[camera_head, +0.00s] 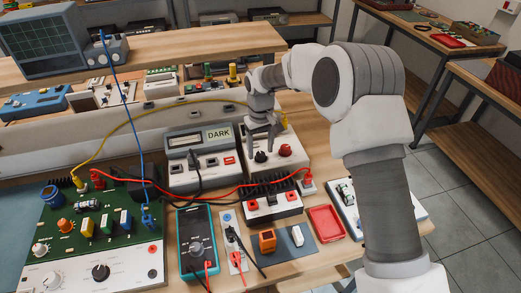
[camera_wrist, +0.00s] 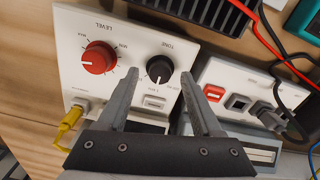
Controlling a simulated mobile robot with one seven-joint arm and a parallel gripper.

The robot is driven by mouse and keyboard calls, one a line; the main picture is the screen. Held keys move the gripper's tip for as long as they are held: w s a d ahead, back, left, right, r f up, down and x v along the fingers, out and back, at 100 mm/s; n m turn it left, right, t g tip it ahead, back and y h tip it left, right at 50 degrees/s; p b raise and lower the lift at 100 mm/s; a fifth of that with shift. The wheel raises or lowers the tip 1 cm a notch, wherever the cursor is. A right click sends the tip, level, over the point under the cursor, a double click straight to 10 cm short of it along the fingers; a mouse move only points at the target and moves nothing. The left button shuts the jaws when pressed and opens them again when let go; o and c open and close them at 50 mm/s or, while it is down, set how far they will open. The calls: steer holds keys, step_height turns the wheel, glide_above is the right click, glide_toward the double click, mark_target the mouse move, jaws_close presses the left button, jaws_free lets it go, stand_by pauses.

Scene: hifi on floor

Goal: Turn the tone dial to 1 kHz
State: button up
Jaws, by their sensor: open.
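The tone dial (camera_wrist: 160,68) is a black knob on a white box (camera_wrist: 133,35), under an upside-down TONE label in the wrist view. Its small scale marks and pointer setting are too small to read surely. In the head view the black dial (camera_head: 261,156) sits left of a red knob. My gripper (camera_wrist: 159,76) is open, with one fingertip on either side of the tone dial and nothing clearly held. In the head view my gripper (camera_head: 262,140) hangs just above the box; contact with the dial cannot be told.
A red level knob (camera_wrist: 98,57) is close beside the left finger. A yellow plug (camera_wrist: 69,126) enters the box's corner. A white unit showing DARK (camera_head: 199,160) stands left. A red tray (camera_head: 326,222) lies nearby.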

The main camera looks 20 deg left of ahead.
mark_target(261, 154)
step_height(261, 154, up, 16)
steer(key=p, duration=0.1)
steer(key=shift+r, duration=0.2)
